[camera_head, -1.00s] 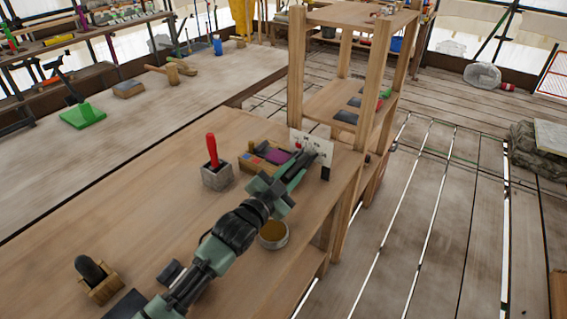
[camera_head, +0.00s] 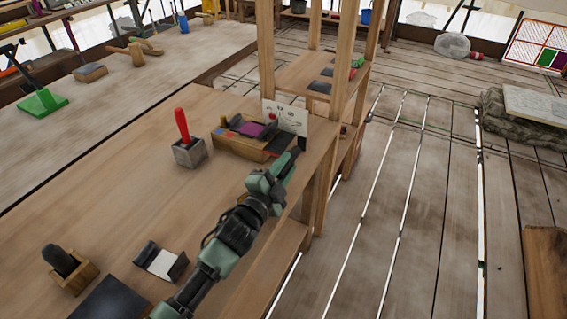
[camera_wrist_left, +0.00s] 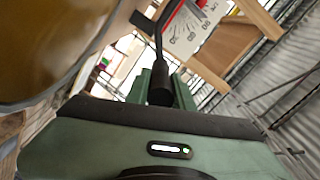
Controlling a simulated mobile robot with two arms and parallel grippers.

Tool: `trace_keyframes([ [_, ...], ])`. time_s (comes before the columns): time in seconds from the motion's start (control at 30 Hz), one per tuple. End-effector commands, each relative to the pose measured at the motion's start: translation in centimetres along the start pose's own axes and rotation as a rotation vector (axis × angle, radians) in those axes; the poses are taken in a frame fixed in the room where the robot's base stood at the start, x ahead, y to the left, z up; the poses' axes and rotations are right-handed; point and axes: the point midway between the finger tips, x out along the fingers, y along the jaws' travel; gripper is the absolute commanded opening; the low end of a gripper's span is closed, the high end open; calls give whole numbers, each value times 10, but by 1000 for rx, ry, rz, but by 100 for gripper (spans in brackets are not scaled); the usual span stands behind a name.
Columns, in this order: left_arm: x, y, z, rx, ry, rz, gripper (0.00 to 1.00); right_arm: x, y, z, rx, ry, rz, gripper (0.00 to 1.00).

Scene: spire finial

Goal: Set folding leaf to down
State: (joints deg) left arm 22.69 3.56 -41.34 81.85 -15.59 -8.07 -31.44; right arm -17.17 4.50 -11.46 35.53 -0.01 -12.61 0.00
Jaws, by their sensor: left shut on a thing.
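My left gripper (camera_head: 288,163) is over the right edge of the wooden workbench (camera_head: 130,190), near a white marked card. In the left wrist view its green fingers (camera_wrist_left: 161,88) are shut on a dark cylindrical grip (camera_wrist_left: 160,93), with a thin dark rod rising from it. In the head view a small black piece (camera_head: 302,144) shows just beyond the fingertips. The white card (camera_head: 285,116) with red and dark marks stands behind; a marked white board also shows in the wrist view (camera_wrist_left: 195,28). I cannot make out which part is the folding leaf. My right gripper is out of view.
A wooden tray (camera_head: 243,143) and a grey holder with a red-handled tool (camera_head: 188,148) stand left of my gripper. A tall wooden shelf stand (camera_head: 266,45) rises behind. A large yellowish round thing (camera_wrist_left: 45,45) is close in the wrist view. Floor right of the bench is open.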

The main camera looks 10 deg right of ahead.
Motion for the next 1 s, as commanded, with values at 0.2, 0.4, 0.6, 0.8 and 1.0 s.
trace_keyframes([
  [0.2,0,7,2,-4,-2,3,0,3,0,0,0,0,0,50],
  [0.4,0,8,2,-4,-3,5,0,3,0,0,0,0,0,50],
  [0.6,-1,9,2,-5,-3,6,0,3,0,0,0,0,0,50],
  [0.8,-1,8,2,-4,-3,5,45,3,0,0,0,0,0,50],
  [1.0,0,6,2,-3,-1,2,45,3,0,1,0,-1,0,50],
])
